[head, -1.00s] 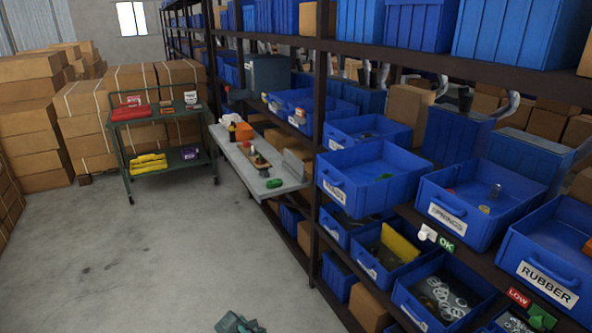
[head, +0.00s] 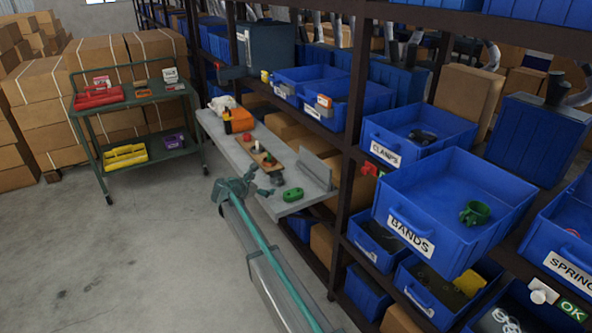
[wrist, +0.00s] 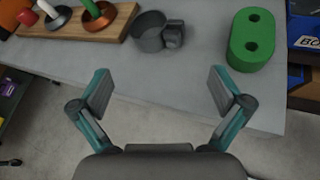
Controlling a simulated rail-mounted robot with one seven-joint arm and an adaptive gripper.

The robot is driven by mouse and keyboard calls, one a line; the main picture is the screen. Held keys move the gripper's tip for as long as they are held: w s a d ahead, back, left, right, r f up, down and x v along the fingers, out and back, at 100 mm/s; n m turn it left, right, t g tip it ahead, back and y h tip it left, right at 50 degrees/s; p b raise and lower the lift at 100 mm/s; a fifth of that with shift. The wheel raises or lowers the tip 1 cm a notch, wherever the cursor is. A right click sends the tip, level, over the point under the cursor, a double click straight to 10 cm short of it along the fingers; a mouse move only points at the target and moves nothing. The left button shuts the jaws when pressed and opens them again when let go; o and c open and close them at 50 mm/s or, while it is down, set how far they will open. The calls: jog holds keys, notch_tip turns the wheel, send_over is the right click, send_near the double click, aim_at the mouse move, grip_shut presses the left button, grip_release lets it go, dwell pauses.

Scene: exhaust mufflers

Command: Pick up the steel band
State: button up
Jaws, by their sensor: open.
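The steel band (wrist: 149,32) is a grey ring with a small block-like clamp on its right side. It lies on the grey work shelf (wrist: 190,100) in the wrist view, beside a wooden board. In the head view the band (head: 277,179) is a small dark shape near the green block. My gripper (wrist: 160,82) is open and empty, its fingers apart at the shelf's front edge, with the band beyond the fingertips. In the head view my gripper (head: 257,188) is at the front edge of the shelf, just left of the band.
A green two-holed block (wrist: 252,40) lies right of the band. A wooden board (wrist: 85,28) with pegs and rings lies to the left. Blue bins on racks stand at right; the bin labelled BANDS (head: 412,237) holds a green ring (head: 475,212). A green cart (head: 130,125) stands at left.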

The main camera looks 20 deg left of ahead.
aim_at(275, 178)
jog(key=shift+w+r+n, duration=0.15)
jog(key=shift+w+n, duration=0.45)
jog(key=shift+s+d+r+n+t, duration=0.1)
jog(key=shift+s+r+n+t, duration=0.2)
jog(key=shift+r+n, duration=0.3)
jog(key=shift+w+f+n, duration=0.1)
jog(key=shift+f+n, duration=0.1)
jog(key=shift+n, duration=0.1)
jog(key=shift+w+f, duration=0.2)
jog(key=shift+w, duration=0.1)
jog(key=p+x, duration=0.1)
jog(key=x, duration=0.3)
jog(key=shift+w+d+f, duration=0.1)
jog(key=shift+w, duration=0.1)
jog(key=shift+w+d+f+p, duration=0.15)
jog(key=shift+w+d+p, duration=0.1)
jog(key=shift+w+p, duration=0.35)
jog(key=p+x, duration=0.1)
jog(key=x, duration=0.3)
jog(key=shift+w, duration=0.15)
jog(key=shift+c, duration=0.3)
